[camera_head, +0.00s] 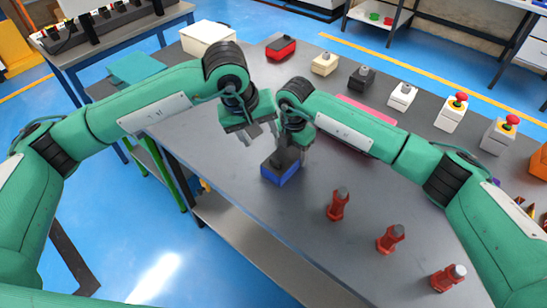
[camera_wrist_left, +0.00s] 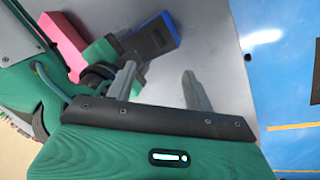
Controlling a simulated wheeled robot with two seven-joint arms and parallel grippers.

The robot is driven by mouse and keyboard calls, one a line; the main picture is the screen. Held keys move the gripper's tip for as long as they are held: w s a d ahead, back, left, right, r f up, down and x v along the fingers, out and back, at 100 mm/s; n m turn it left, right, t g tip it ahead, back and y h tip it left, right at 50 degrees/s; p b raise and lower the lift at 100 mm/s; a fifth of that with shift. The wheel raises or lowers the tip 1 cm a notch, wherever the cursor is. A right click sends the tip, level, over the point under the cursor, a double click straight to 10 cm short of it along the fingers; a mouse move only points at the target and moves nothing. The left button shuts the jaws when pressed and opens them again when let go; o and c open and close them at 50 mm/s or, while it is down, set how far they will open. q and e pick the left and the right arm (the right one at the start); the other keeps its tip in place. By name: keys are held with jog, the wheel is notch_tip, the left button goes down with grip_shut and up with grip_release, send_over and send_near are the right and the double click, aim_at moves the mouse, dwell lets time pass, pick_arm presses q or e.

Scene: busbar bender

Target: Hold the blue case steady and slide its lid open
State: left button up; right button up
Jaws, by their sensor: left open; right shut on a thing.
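The blue case (camera_head: 280,176) stands on the grey table near its front edge, with a dark top. It also shows in the left wrist view (camera_wrist_left: 163,42). My right gripper (camera_head: 290,150) is shut on the case from above; whether it grips the lid or the body is hard to tell. My left gripper (camera_head: 258,138) is open and empty, above the table and just behind and left of the case, apart from it. Its two grey fingers show in the left wrist view (camera_wrist_left: 160,88) with bare table between them.
Red grey-topped pieces (camera_head: 338,204) stand at the front right. A pink flat piece (camera_head: 366,109) lies behind my right forearm. Along the back are a red box (camera_head: 281,47), a white box (camera_head: 207,37) and emergency-stop boxes (camera_head: 452,112). The table left of the case is clear.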

aim_at(275, 161)
pick_arm(q)
jog(key=d+f+m, duration=0.1)
jog(key=f+m, duration=0.2)
jog(key=d+f+m+t, duration=0.1)
jog(key=f+m, duration=0.2)
jog(key=f, duration=0.1)
jog(key=w+d+f+m, duration=0.1)
jog(key=f+m, duration=0.2)
jog(key=shift+d+f+m+t, duration=0.1)
jog(key=shift+f+m+t, duration=0.05)
jog(key=shift+m+t, duration=0.15)
dwell(0.4)
grip_shut()
